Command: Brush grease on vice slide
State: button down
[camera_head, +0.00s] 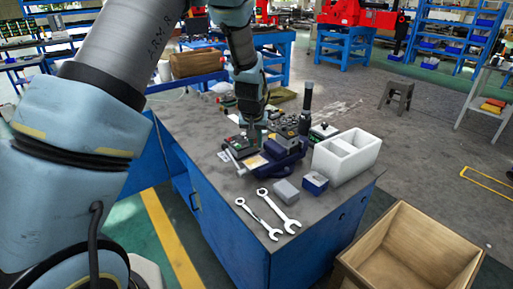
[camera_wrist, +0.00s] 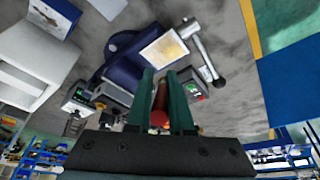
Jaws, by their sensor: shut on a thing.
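The dark blue vice (camera_head: 284,157) stands on the grey bench top, and its blue body (camera_wrist: 122,62) also shows in the wrist view. A pale plate with a yellow-brown patch (camera_wrist: 164,49) lies on the vice, beside a silver bar (camera_wrist: 203,52). My gripper (camera_wrist: 161,76) has green fingers shut on a slim red-brown thing (camera_wrist: 160,98), which looks like the brush handle. Its bristle end is not clear. In the head view my gripper (camera_head: 251,127) points down just behind the vice, and its fingertips are hard to make out.
A white divided box (camera_head: 346,157), a small blue box (camera_head: 315,183), a grey block (camera_head: 286,191) and two wrenches (camera_head: 268,214) lie toward the front. A dark upright cylinder (camera_head: 306,105) stands behind. An open wooden crate (camera_head: 412,250) is at the lower right.

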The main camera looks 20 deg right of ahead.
jog(key=shift+r+p, duration=1.15)
jog(key=shift+r, duration=1.05)
jog(key=shift+d, duration=0.1)
